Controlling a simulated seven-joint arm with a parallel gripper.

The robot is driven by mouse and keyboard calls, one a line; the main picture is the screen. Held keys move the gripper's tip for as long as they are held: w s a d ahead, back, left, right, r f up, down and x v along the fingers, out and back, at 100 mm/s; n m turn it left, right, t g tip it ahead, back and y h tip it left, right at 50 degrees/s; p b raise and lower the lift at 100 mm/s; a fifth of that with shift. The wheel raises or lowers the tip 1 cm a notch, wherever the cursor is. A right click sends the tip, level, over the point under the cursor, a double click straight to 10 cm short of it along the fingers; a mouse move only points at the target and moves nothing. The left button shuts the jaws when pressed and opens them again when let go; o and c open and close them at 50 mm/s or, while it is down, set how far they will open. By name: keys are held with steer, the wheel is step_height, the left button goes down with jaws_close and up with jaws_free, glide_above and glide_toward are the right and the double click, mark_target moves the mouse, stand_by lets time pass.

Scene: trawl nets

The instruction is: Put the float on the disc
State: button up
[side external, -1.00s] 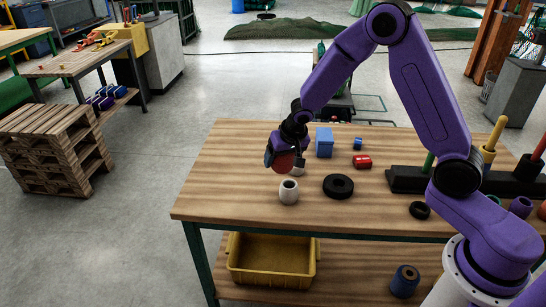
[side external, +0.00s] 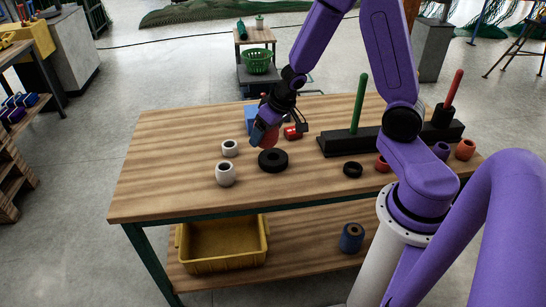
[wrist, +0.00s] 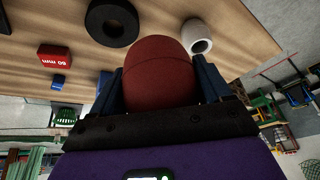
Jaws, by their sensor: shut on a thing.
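The float is a rounded dark red body, seen large in the wrist view (wrist: 160,75) and partly behind my fingers in the side view (side external: 269,138). My gripper (side external: 264,134) is shut on it, with one blue finger on each side in the wrist view (wrist: 160,88). The disc is a thick black ring with a centre hole, lying flat on the table in the side view (side external: 273,161); it also shows at the top of the wrist view (wrist: 112,22). The float is held above the table, close to the disc, apparently just behind it in the side view.
Two white hollow cylinders (side external: 225,175) (side external: 229,148) stand left of the disc. A red block (side external: 292,133) and a blue box (side external: 251,118) lie behind. A black base with a green post (side external: 357,105) and a small black ring (side external: 352,169) are at right. The table's left side is clear.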

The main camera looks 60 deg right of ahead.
mark_target(277, 130)
steer(key=shift+s+d+n, duration=0.4)
steer(key=shift+s+d, duration=0.6)
steer(key=shift+d, duration=0.15)
steer(key=shift+w+d+f+y, duration=0.2)
steer(key=shift+w+d+y, duration=0.1)
steer(key=shift+d, duration=0.1)
steer(key=shift+n, duration=0.6)
steer(key=shift+w+d+f, duration=0.7)
steer(key=shift+d+f, duration=0.05)
steer(key=shift+f, duration=1.05)
steer(key=shift+w+d+f, duration=0.7)
steer(key=shift+w+f, duration=0.05)
steer(key=shift+f, duration=1)
steer(key=shift+w+d+f, duration=0.7)
steer(key=shift+d+f, duration=0.05)
steer(key=shift+f, duration=1.05)
steer(key=shift+f, duration=0.1)
steer(key=o, duration=1)
